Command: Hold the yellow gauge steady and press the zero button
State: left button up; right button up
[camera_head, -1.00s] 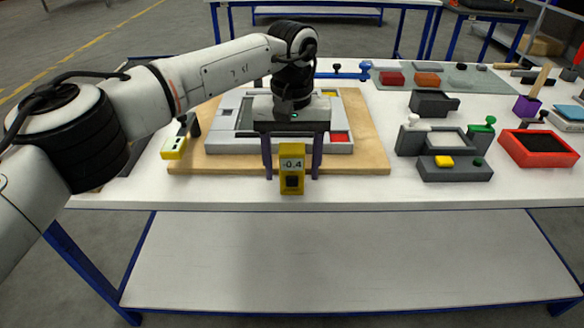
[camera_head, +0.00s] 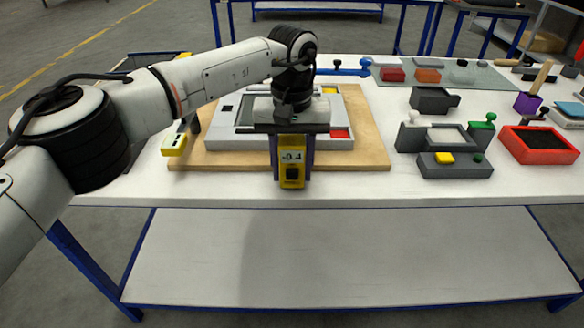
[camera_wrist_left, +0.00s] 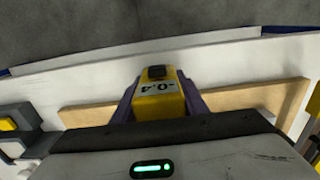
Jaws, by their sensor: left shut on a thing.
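The yellow gauge (camera_head: 291,171) stands upright at the front edge of the table, with "-0.4" on its display and a dark button (camera_head: 292,174) below the display. My left gripper (camera_head: 292,165) is shut on the gauge, its purple fingers at the two sides. In the left wrist view the gauge (camera_wrist_left: 158,98) sits between the fingers, with the dark button (camera_wrist_left: 157,72) at its far end uncovered. My right gripper is in neither view.
A grey frame (camera_head: 225,144) on a wooden board (camera_head: 372,158) lies behind the gauge. Grey trays (camera_head: 455,171) and a red bin (camera_head: 540,155) are to the right. The table front (camera_head: 420,195) is bare.

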aim_at(292, 140)
pick_arm(q)
notch_tip(292, 140, up, 8)
jog(key=shift+r, duration=0.25)
jog(key=shift+f, duration=1.5)
